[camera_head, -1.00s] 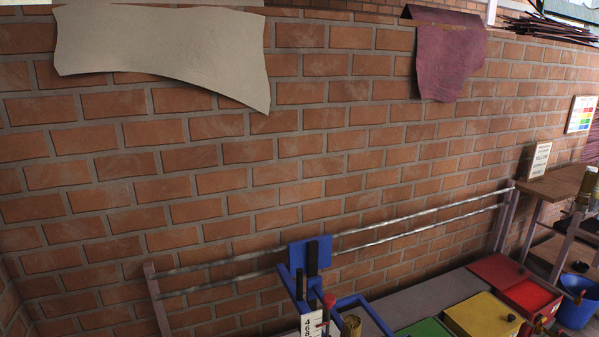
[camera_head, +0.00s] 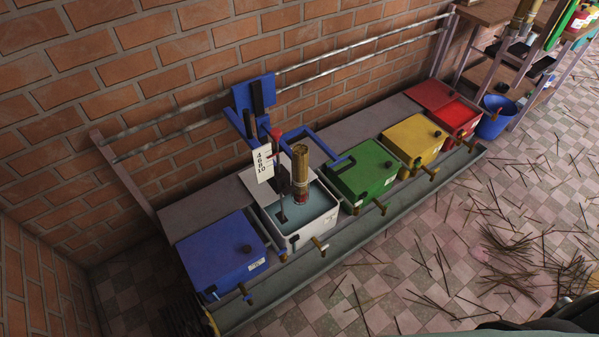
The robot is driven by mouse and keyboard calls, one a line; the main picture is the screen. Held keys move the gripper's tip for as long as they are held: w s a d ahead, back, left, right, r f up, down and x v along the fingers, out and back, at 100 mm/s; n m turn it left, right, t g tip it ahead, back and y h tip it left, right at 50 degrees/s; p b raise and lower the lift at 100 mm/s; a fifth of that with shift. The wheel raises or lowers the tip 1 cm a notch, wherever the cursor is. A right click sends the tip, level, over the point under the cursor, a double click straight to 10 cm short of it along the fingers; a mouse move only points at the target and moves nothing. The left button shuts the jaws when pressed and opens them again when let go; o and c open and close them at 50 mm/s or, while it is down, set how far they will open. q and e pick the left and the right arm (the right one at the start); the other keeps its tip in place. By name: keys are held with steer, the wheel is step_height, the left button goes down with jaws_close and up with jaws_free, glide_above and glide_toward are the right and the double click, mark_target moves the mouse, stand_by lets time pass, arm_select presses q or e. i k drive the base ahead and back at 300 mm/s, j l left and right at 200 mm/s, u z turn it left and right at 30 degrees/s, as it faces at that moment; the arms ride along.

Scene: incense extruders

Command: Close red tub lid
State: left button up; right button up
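The red tub (camera_head: 459,115) stands at the far right end of the row of tubs, below the brick wall. It is open at the top and shows bright red inside. Its red lid (camera_head: 430,93) lies flat behind the opening, against the bench toward the wall. A small brass tap (camera_head: 470,146) sticks out of the tub's front. Neither of my grippers shows in this view, so nothing is seen holding the lid.
Yellow (camera_head: 408,140), green (camera_head: 358,175) and blue (camera_head: 215,255) tubs are closed. A white tub (camera_head: 305,225) stands open under a blue extruder frame (camera_head: 255,95). A blue bucket (camera_head: 493,120) stands right of the red tub. Thin sticks (camera_head: 510,245) litter the tiled floor.

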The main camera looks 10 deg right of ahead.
mark_target(432, 95)
steer(key=z, duration=1.3)
steer(key=i+l+u, duration=0.1)
steer(key=u, duration=0.55)
steer(key=i+l+u, duration=0.35)
steer(key=l, duration=0.3)
steer(key=i+l+u, duration=0.2)
steer(key=l+u, duration=0.2)
steer(key=l, duration=0.25)
steer(key=l+u, duration=0.15)
steer(key=l, duration=0.25)
steer(key=i, duration=0.05)
